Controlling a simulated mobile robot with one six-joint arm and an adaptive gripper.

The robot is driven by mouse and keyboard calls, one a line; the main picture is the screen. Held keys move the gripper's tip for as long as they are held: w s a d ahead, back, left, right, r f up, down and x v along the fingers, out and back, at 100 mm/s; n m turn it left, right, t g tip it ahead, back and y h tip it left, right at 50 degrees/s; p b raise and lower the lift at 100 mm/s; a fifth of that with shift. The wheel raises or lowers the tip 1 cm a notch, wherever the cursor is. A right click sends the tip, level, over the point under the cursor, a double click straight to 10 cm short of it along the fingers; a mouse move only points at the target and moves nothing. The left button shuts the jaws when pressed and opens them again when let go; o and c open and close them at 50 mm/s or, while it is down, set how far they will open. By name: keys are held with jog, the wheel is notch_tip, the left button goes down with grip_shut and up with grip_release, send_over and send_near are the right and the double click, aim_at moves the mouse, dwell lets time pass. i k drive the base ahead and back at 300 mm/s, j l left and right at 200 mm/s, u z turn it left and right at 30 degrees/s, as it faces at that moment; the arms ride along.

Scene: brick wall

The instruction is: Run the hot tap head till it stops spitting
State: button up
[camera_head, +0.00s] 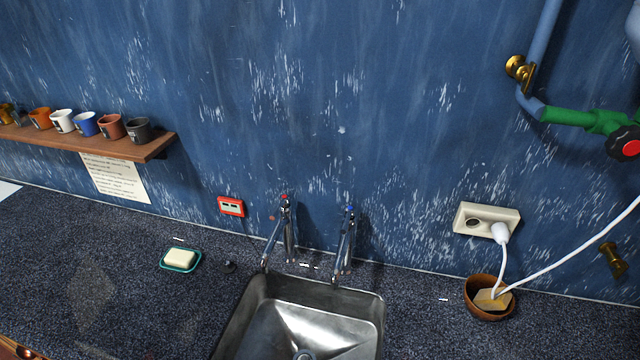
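Two chrome taps stand at the back of a steel sink. The left tap (283,228) has a red mark on its head (284,198), and the right tap (346,240) has a blue mark on its head (350,209). Both spouts point forward over the sink's back edge. No running water can be made out at either spout. The steel sink basin (330,295) looks empty, with a drain (304,355) at the bottom edge of the picture. My gripper is not in view.
Soap sits in a teal dish (165,268) left of the sink. A brown bowl (485,314) with a white cable stands right. A wall socket (460,219), green pipe valve (590,120), red-framed plate (231,206) and mug shelf (150,147) line the wall. The left counter is mostly clear.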

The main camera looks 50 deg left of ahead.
aim_at(285, 199)
jog(key=u, duration=2.1)
